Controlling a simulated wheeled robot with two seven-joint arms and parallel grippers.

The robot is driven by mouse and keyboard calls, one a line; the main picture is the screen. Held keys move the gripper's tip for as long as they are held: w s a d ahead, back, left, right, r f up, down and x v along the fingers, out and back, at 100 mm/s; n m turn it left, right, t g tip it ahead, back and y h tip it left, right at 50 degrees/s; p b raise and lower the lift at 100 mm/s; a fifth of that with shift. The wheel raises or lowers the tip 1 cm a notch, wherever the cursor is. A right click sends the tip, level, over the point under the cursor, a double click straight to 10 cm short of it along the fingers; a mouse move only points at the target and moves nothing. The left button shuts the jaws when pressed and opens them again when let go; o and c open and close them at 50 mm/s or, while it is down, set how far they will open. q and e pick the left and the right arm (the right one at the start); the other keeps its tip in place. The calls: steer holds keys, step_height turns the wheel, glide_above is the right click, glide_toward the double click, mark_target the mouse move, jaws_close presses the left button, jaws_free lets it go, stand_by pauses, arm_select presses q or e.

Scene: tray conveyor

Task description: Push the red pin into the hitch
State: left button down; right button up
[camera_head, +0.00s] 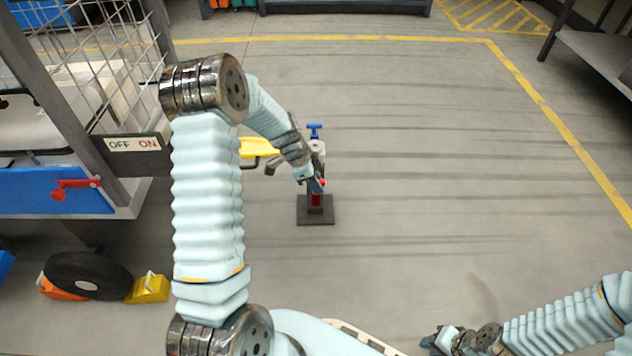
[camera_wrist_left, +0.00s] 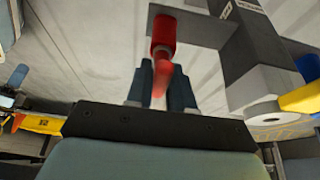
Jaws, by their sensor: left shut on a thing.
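The red pin (camera_wrist_left: 163,38) is between the two fingers of my left gripper (camera_wrist_left: 163,75), which is shut on it. Its thick red end points away from the wrist camera, over the dark base plate. In the head view my left gripper (camera_head: 317,184) is low in front of the hitch, and red of the pin (camera_head: 316,200) shows below it. The hitch has a pale round end (camera_head: 317,147), also in the wrist view (camera_wrist_left: 265,110), where the pin is apart from it. My right gripper (camera_head: 438,341) is at the bottom; its fingers are unclear.
A dark base plate (camera_head: 315,217) lies on the floor under the hitch. A yellow bar (camera_head: 258,147) meets the hitch from the left cart. A blue handle (camera_head: 314,130) stands behind it. A wheel (camera_head: 88,281) with chocks is lower left. Floor to the right is clear.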

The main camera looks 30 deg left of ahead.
arm_select(q)
steer(key=shift+r, duration=0.2)
steer(key=shift+r+p, duration=1.45)
steer(key=shift+r, duration=1.25)
steer(key=shift+r+p, duration=0.9)
steer(key=shift+r, duration=1.1)
